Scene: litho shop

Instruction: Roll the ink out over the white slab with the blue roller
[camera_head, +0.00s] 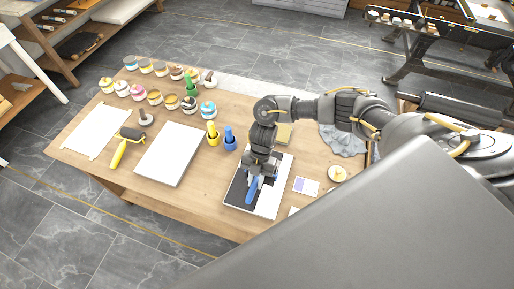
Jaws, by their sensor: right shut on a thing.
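My right gripper (258,180) reaches down from the right over a white slab (270,205) near the table's front edge. It is shut on the blue roller (252,190), whose blue handle shows below the fingers. The roller's drum is hidden by the gripper. The left part of this slab is covered in black ink (236,192), and the right part shows white. My left gripper is not in view.
On the wooden table (205,215), a second white slab (170,153) lies left, beside a yellow-handled roller (125,146) and a white sheet (96,131). Yellow (212,134) and blue (230,139) cups stand near the middle. Several ink pots (155,97) line the back. A grey cloth (343,140) lies right.

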